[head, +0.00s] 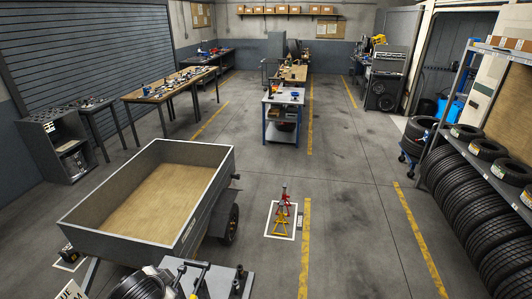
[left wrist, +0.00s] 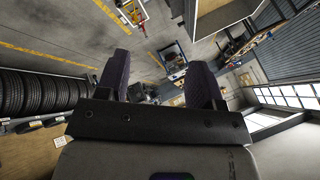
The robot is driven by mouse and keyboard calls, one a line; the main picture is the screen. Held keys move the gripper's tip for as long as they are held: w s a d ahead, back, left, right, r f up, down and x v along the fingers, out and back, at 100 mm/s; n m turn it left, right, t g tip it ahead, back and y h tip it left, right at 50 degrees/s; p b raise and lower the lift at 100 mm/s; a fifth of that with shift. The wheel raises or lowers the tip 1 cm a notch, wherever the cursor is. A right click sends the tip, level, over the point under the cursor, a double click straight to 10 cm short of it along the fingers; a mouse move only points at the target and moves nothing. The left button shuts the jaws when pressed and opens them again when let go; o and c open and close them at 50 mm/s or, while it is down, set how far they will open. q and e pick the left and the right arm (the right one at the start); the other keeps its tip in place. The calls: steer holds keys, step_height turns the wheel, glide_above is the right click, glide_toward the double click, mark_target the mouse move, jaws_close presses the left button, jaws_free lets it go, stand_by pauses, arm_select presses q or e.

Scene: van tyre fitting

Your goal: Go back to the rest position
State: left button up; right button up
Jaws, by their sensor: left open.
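My left gripper (left wrist: 160,76) shows in the left wrist view, its two dark fingers wide apart with nothing between them. It is up in the air, clear of any object, with the workshop floor far beyond the fingertips. The head view shows neither of my grippers. My right gripper is in neither view.
A grey trailer (head: 78,221) with a wooden bed stands at the left front. Red and yellow axle stands (head: 281,218) stand on a white-edged floor patch. A tyre rack (head: 478,160) lines the right side. A blue-framed trolley (head: 283,97) stands mid-floor. The right-centre floor is clear.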

arm_select(q)
steer(key=s+d+r+n+t+h, duration=0.1)
steer(key=s+d, duration=0.1)
steer(key=s, duration=0.3)
steer(key=s+d+r+n+t, duration=0.2)
steer(key=s+d, duration=0.1)
steer(key=s, duration=0.3)
steer(key=s+f+n+g+p, duration=0.1)
steer(key=s+f+g, duration=0.2)
steer(key=s+f, duration=0.4)
steer(key=s+f+n+g+h+p, duration=0.1)
steer(key=s+f+g, duration=0.2)
steer(key=s+f, duration=0.5)
steer(key=s+d, duration=0.1)
steer(key=s, duration=0.6)
steer(key=shift+s+n+g, duration=0.15)
steer(key=shift+n+g, duration=0.15)
steer(key=shift+n, duration=0.1)
steer(key=shift+f, duration=0.1)
steer(key=shift+f, duration=0.15)
